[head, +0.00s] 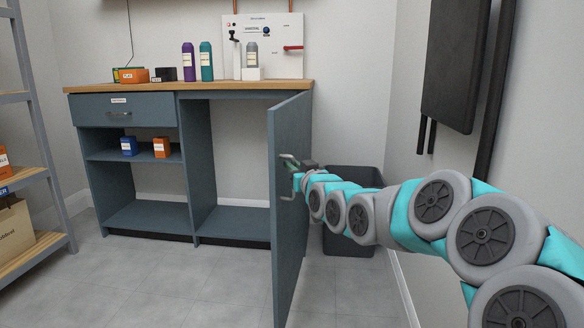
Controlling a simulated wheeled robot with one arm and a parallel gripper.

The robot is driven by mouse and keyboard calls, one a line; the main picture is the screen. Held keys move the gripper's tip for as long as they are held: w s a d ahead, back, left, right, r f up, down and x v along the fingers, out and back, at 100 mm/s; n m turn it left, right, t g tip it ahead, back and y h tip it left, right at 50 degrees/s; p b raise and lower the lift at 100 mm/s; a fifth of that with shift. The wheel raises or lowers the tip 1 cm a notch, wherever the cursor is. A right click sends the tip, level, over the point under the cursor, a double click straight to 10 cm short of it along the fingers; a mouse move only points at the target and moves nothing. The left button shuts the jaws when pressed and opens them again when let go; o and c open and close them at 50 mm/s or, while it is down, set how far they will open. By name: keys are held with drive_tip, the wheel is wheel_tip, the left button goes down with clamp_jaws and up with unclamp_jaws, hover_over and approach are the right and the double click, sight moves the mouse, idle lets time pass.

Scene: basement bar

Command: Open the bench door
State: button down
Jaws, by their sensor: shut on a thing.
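The bench (187,88) stands against the back wall, blue-grey with a wooden top. Its door (287,225) is hinged on the right side and stands wide open, swung out toward me. The right compartment (231,202) behind it is exposed and looks empty. The fingertips are small and partly hidden by the door edge.
A dark bin (345,240) stands behind my arm, right of the bench. Bottles (206,62) and boxes stand on the bench top. A shelf rack (50,170) is at the left. A dark panel (455,65) hangs on the right wall. The floor (190,285) in front is clear.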

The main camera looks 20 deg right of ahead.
drive_tip(key=c, duration=1.2)
unclamp_jaws()
drive_tip(key=shift+o, duration=0.2)
drive_tip(key=s, duration=0.7)
drive_tip(key=shift+s+d, duration=0.35)
drive_tip(key=shift+d, duration=0.1)
